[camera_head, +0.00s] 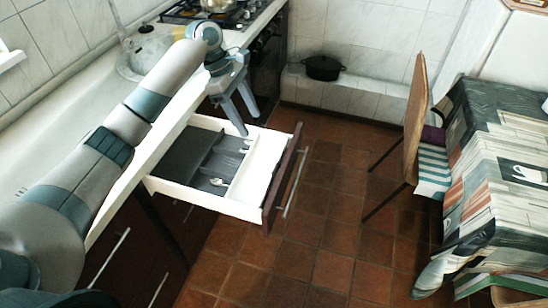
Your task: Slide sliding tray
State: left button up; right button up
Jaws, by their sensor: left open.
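A drawer (272,190) with a white box and a dark front is pulled out below the counter. Inside it, on the left, is a dark grey sliding tray (187,152). Beside it is a grey compartment section (227,158) with a silver utensil (217,182) in it. The right part of the drawer is bare white. My left gripper (248,124) is open, pointing down over the far side of the drawer, near its back wall edge. Its fingers appear empty; whether a fingertip touches the drawer or tray I cannot tell. My right gripper is out of view.
A black pot (323,67) stands on a tiled ledge. A wooden chair (415,118) and a covered table (500,170) are at right. Tiled floor is free between.

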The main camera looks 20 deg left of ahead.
pick_arm(q)
jog(key=shift+f, duration=0.1)
jog(key=p, duration=0.2)
send_over(264, 170)
jog(key=d, duration=0.2)
notch_tip(264, 170, down, 16)
jog(key=shift+d, duration=0.15)
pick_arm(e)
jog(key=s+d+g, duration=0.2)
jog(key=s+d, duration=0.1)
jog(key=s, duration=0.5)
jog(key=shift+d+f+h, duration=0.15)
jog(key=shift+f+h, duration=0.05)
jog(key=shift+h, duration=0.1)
pick_arm(q)
jog(key=shift+c, duration=0.4)
